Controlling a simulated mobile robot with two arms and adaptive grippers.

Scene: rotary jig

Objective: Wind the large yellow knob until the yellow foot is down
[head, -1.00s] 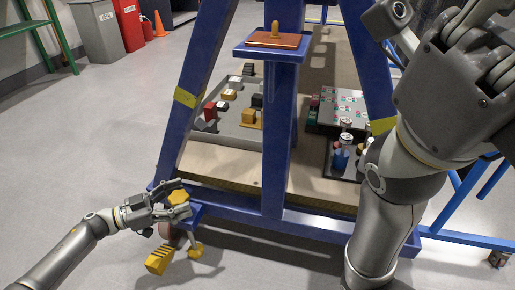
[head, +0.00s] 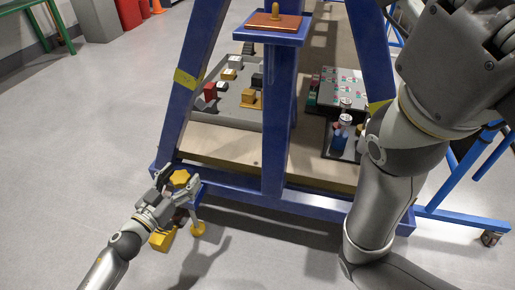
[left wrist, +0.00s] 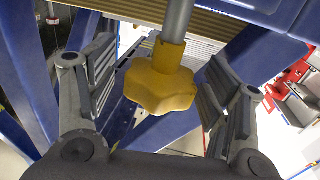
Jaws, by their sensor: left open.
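The large yellow knob (head: 180,177) sits on top of the blue frame's lower left corner. In the left wrist view the knob (left wrist: 160,85) is lobed, on a grey shaft. My left gripper (head: 179,182) is open around it, one finger pad on each side, with gaps visible between pads and knob. A yellow foot (head: 197,229) shows low beneath the corner, near the floor; whether it touches the floor is unclear. My right gripper (head: 488,35) is large at the upper right, partly cut off, its jaws unclear.
A yellow pedal-like part (head: 162,241) is beside the foot, partly behind my left arm. The blue frame (head: 277,150) rises above a wooden deck with trays of parts. A caster (head: 491,238) stands at the right. The grey floor (head: 80,150) at left is clear.

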